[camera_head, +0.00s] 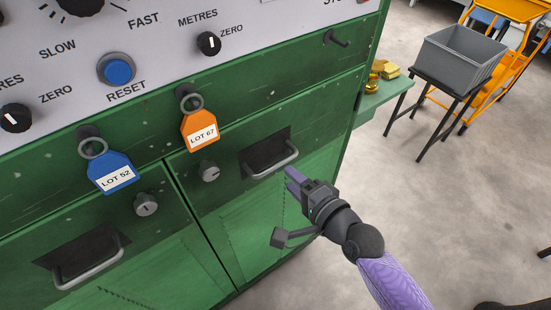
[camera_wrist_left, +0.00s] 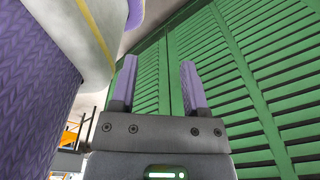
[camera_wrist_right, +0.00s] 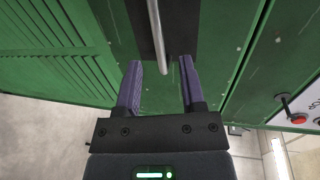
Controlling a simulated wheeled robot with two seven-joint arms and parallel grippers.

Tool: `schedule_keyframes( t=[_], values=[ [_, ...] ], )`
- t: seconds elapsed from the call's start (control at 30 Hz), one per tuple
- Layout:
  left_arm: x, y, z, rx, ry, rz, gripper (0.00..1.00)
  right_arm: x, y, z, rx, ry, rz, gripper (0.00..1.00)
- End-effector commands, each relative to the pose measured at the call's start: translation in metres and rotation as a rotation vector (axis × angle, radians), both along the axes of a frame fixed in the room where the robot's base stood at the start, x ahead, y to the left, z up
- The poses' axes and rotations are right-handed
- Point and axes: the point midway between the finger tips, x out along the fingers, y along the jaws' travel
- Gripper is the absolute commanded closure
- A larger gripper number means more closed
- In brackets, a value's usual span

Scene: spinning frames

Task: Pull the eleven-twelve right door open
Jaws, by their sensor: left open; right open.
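The green right door (camera_head: 255,215) of the cabinet is shut, its front level with the left door (camera_head: 170,270). Its grey bar handle (camera_head: 273,164) stands out over a dark recess, and a round lock (camera_head: 209,171) sits to its left. My right gripper (camera_head: 291,177) is open just below the right end of this handle. In the right wrist view the bar (camera_wrist_right: 155,25) comes down to between the two purple fingertips, and the fingers are not closed on it. My left gripper (camera_wrist_left: 158,70) is open and empty, facing green louvred panels (camera_wrist_left: 260,75); it is not in the head view.
An orange LOT 67 tag (camera_head: 199,130) and a blue LOT 52 tag (camera_head: 112,172) hang above the doors. A green side shelf (camera_head: 380,108) with gold items juts out at right.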

Motion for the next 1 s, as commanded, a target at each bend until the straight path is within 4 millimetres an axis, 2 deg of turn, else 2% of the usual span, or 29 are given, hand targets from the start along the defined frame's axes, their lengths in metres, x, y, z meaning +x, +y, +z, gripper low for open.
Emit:
schedule_keyframes(
  t=[0.1,0.3,0.63,0.67,0.87,0.9,1.0],
  values=[
    [-0.001,0.004,-0.008,0.008,0.002,-0.002,0.41,0.024,0.017,-0.009,0.000,-0.002,-0.001,0.49],
    [-0.001,0.010,-0.013,0.017,0.005,-0.008,0.41,0.047,0.034,-0.015,-0.003,-0.001,0.000,0.49],
    [-0.002,0.009,-0.014,0.016,0.005,-0.009,0.41,0.052,0.037,-0.015,-0.006,-0.001,-0.001,0.49],
    [-0.002,0.009,-0.014,0.015,0.005,-0.009,0.41,0.052,0.037,-0.015,-0.006,-0.001,-0.001,0.53],
    [-0.002,0.004,-0.014,0.008,0.005,-0.006,0.41,0.052,0.037,-0.015,-0.006,-0.001,-0.001,0.96],
    [-0.002,0.003,-0.014,0.006,0.005,-0.007,0.41,0.052,0.037,-0.015,-0.006,-0.001,-0.001,1.00],
    [-0.002,0.001,-0.014,0.001,0.005,-0.005,0.41,0.052,0.037,-0.015,-0.006,-0.001,-0.001,1.00]
  ],
)
